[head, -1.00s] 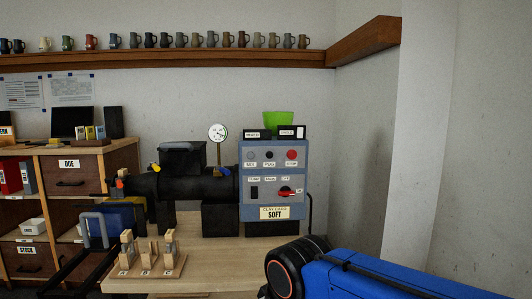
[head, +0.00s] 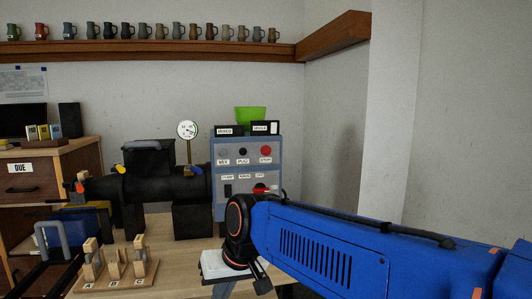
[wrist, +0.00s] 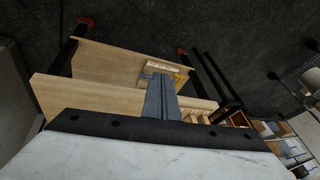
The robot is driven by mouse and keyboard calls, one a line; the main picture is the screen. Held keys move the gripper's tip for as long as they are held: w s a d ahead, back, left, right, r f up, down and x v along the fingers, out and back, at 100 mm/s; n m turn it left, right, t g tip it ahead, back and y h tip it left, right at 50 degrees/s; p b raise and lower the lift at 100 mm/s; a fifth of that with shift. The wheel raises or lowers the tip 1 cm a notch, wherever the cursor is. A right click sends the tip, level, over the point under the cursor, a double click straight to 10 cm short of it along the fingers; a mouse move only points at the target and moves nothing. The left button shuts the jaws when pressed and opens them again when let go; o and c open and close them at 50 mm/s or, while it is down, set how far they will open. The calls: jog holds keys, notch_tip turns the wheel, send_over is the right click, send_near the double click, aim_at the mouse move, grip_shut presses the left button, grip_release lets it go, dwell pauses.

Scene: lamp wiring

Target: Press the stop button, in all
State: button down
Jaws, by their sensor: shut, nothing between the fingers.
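The stop button (head: 265,150) is the red round button at the upper right of the blue-grey control panel (head: 219,205) in the head view, with a STOP label under it. Two other buttons, grey and dark, sit to its left. My gripper (wrist: 158,82) shows in the wrist view as closed grey fingers with nothing between them, over the wooden bench. In the head view my blue arm reaches in from the right, its end in front of and below the panel, well apart from the button.
The black machine barrel (head: 150,187) and gauge (head: 188,130) stand left of the panel. A wooden stand with pegs (head: 112,280) is on the bench front. A green pot (head: 250,114) and labelled boxes top the panel. Open air lies before the buttons.

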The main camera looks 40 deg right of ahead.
aim_at(271, 151)
jog(key=w+d+r+m+t+y, duration=0.25)
jog(key=w+d+r+m, duration=0.65)
jog(key=w+d+r, duration=0.5)
jog(key=w+d+r+m+t, duration=0.1)
jog(key=d+r+m+t, duration=0.1)
jog(key=d, duration=0.6)
jog(key=w+d+r+m+t+h, duration=0.1)
jog(key=w+d+r+m, duration=0.1)
jog(key=d, duration=0.6)
jog(key=w+d+r+m+t, duration=0.2)
jog(key=d+r, duration=0.3)
jog(key=d, duration=0.3)
jog(key=shift+d+m+t+h, duration=0.25)
jog(key=shift+m+t+h, duration=0.1)
jog(key=shift+m, duration=0.35)
jog(key=shift+w+d, duration=0.75)
jog(key=shift+w, duration=0.5)
jog(key=shift+w+d, duration=0.8)
jog(key=shift+w, duration=0.4)
jog(key=shift+w+d, duration=0.75)
jog(key=shift+w, duration=0.5)
jog(key=shift+w+d, duration=0.1)
jog(key=shift+w, duration=0.1)
